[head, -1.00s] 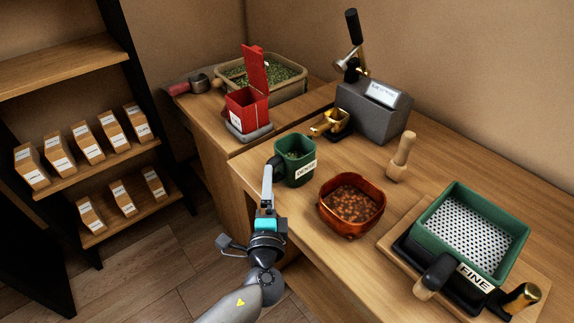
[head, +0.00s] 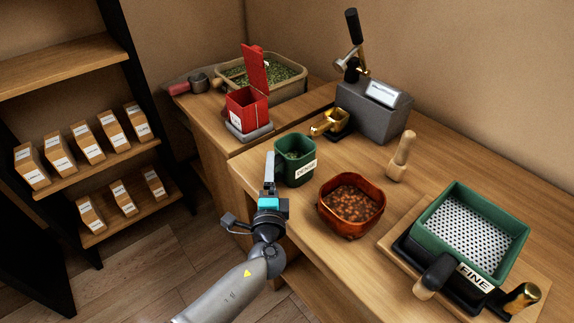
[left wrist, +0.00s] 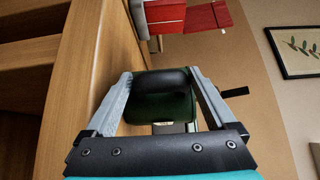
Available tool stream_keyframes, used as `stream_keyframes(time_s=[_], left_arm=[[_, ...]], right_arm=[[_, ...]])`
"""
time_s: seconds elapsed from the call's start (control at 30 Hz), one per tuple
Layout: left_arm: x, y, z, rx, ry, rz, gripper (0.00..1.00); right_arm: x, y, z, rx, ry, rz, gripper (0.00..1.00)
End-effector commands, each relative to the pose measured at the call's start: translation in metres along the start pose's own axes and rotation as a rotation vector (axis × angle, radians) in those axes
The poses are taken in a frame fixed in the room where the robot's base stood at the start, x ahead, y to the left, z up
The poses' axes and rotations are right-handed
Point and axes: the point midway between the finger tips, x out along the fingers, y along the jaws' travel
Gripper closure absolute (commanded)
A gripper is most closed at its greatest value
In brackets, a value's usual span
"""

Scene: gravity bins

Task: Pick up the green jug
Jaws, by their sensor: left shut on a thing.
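My left gripper (head: 269,160) is at the handle side of the jug. In the left wrist view the fingers (left wrist: 160,82) lie on either side of the handle, and the gripper is shut on it. In the head view the gripper hides most of the handle. My right gripper is not in view.
A copper bowl of brown pieces (head: 351,229) stands close right of the jug. A red lidded box (head: 247,108) and a gold scoop (head: 328,122) are behind it. A wooden pestle (head: 401,158) and a green sieve (head: 433,213) are further right.

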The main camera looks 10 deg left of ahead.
Motion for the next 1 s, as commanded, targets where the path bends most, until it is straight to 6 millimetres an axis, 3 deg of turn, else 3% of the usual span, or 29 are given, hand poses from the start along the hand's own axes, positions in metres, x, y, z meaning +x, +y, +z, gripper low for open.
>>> stream_keyframes(time_s=[0.07,0.5,0.83,1.0], left_arm=[[0.0,0.0,0.0,0.0,0.0,0.0,0.51],[0.0,0.0,0.0,0.0,0.001,0.0,1.0],[0.0,-0.002,0.0,-0.001,0.0,-0.001,1.0],[0.0,-0.014,0.0,-0.003,0.0,-0.001,1.0]], right_arm=[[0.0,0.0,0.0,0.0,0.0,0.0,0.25],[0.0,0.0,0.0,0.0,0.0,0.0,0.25],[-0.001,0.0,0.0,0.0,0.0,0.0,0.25],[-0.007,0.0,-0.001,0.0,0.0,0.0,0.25]])
